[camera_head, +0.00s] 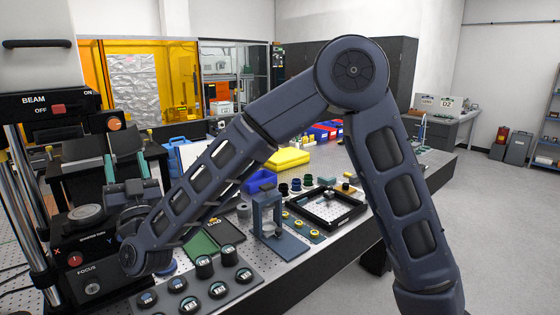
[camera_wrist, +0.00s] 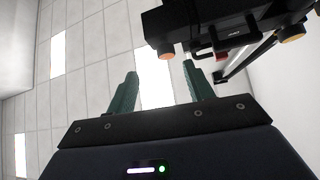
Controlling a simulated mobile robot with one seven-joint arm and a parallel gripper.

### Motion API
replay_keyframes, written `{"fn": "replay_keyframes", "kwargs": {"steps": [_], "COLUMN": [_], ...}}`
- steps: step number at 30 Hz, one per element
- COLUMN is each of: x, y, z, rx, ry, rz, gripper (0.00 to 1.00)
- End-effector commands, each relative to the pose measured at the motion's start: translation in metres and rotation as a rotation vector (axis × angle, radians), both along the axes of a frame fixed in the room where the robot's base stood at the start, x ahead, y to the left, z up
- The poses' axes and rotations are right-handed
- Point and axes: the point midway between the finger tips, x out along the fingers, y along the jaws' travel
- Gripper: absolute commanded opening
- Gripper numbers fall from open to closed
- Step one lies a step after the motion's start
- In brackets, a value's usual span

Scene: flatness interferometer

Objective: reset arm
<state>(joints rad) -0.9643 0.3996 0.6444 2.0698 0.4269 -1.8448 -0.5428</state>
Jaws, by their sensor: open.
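My gripper (camera_head: 125,160) is at the left of the head view, in front of the interferometer (camera_head: 60,105) with its BEAM switch and FOCUS knob. Its two teal fingers point upward and stand apart, with nothing visible between them. In the wrist view my gripper (camera_wrist: 160,70) is also open and empty, facing the ceiling. The dark underside of an instrument head (camera_wrist: 230,28) with orange knobs shows there at the upper right, near the right fingertip. My arm is folded across the head view and hides part of the bench.
The perforated bench (camera_head: 315,240) carries a rack of round parts (camera_head: 195,290), a blue-grey stand (camera_head: 268,222), a black frame (camera_head: 325,210) and a yellow case (camera_head: 288,158). An orange enclosure (camera_head: 110,62) stands behind. Open floor (camera_head: 480,220) lies to the right.

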Motion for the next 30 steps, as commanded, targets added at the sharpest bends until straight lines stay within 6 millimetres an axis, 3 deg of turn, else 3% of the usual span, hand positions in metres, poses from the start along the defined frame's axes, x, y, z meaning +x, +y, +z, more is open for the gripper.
{"fn": "replay_keyframes", "kwargs": {"steps": [8,14,23,30], "x": [0.096,0.162,0.241,0.274], "y": [-0.029,-0.074,-0.183,-0.299], "z": [0.022,0.023,0.007,-0.016], "rx": [-0.227,-0.418,-0.679,-0.835], "ry": [0.021,0.095,0.303,0.549], "rz": [0.039,0.033,-0.034,-0.123], "gripper": [0.52,0.52,0.52,0.52]}}
